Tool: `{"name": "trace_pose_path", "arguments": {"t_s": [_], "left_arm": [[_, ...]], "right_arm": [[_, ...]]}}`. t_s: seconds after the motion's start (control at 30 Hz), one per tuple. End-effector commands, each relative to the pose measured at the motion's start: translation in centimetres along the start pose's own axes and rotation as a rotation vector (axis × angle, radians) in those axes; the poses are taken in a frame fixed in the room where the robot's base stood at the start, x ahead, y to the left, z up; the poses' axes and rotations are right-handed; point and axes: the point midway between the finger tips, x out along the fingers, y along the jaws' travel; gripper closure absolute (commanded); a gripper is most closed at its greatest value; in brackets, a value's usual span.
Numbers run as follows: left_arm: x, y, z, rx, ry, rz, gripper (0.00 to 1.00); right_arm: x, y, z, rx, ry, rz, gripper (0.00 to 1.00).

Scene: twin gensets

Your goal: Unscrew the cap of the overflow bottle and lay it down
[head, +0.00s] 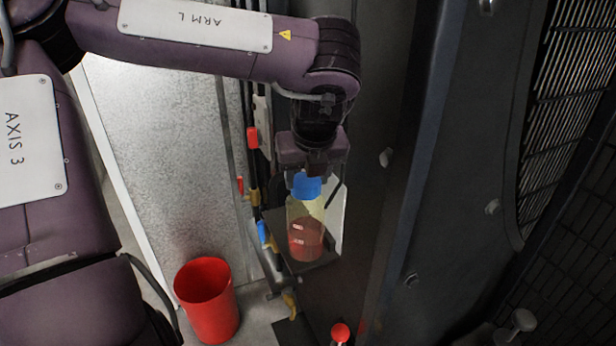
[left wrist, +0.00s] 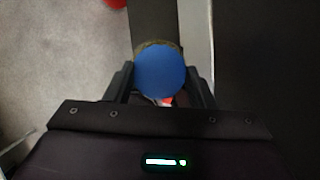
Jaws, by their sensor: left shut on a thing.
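The overflow bottle (head: 306,230) is clear with reddish liquid in its lower part and stands upright on a small dark shelf (head: 318,264) in the head view. Its blue cap (head: 307,186) sits at the bottle's top; whether it is still threaded on cannot be told. My left gripper (head: 306,176) comes down from above and is shut on the cap. In the left wrist view the round blue cap (left wrist: 160,72) lies between the two dark fingers, with the bottle's rim (left wrist: 150,46) showing just behind it. My right gripper is not in view.
A red bucket (head: 207,300) stands on the floor at lower left. Valves with red and blue handles (head: 253,138) run along a pipe left of the bottle. A dark cabinet wall (head: 400,180) is close on the right. A red-capped item (head: 340,332) shows at the bottom edge.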

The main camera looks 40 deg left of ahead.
Motion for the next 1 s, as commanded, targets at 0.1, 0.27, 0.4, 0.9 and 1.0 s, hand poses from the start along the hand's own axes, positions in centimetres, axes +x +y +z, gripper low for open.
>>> {"name": "trace_pose_path", "arguments": {"t_s": [0.1, 0.27, 0.4, 0.9, 1.0], "left_arm": [[0.1, -0.3, -0.6, -0.01, 0.015, 0.002, 0.78], [-0.1, -0.4, -0.5, -0.082, 0.013, 0.03, 0.78], [-0.6, -0.4, -0.1, -0.083, 0.01, 0.028, 0.78], [-3.4, -0.3, 1.3, -0.087, 0.005, 0.03, 0.78], [-4.0, -0.3, 1.5, -0.087, 0.005, 0.03, 0.78]], "right_arm": [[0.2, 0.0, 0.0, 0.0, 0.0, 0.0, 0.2], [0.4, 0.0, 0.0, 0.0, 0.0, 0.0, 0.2], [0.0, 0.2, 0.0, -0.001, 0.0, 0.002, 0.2], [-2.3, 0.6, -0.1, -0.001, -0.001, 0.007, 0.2], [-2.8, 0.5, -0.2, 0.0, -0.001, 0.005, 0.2]]}}
